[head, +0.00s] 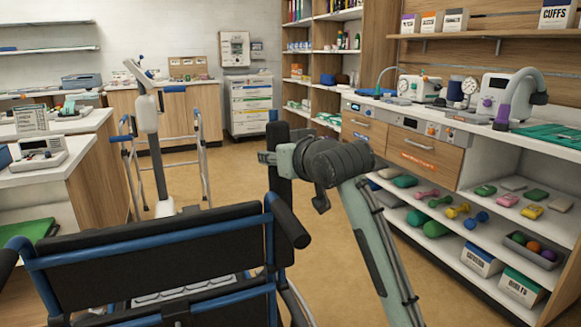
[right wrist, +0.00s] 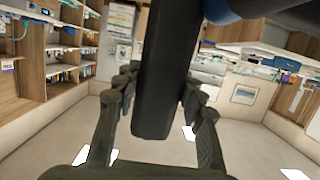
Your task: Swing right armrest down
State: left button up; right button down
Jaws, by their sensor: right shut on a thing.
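The wheelchair (head: 160,262) is seen from behind in the head view, with a black backrest and blue frame tubes. Its right armrest (head: 279,192) stands upright, a dark pad in front of the right push handle (head: 287,222). My right gripper (head: 268,158) is shut on the armrest, reaching it from the right. In the right wrist view the black armrest pad (right wrist: 160,90) runs between the two fingers of the right gripper (right wrist: 158,100), with a blue tube part (right wrist: 220,10) at the top. The armrest's lower end is hidden behind the push handle. My left gripper is not in view.
A shelf unit (head: 470,150) with dumbbells and boxes stands close on the right. A walking frame (head: 198,150) and a pale column stand (head: 147,115) are ahead of the wheelchair. A white counter (head: 60,165) is at the left. Floor (head: 235,180) is clear beyond the armrest.

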aim_at(275, 130)
jog(key=w+a+f+g+h, duration=0.1)
jog(key=w+a+f+g, duration=0.1)
jog(key=w, duration=0.9)
jog(key=shift+a+g, duration=0.8)
jog(key=shift+g, duration=0.1)
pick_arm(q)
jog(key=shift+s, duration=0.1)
pick_arm(e)
jog(key=shift+f, duration=0.15)
jog(key=c, duration=0.9)
grip_release()
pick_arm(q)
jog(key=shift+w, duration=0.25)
pick_arm(e)
jog(key=v, duration=1.2)
jog(key=shift+a, duration=0.1)
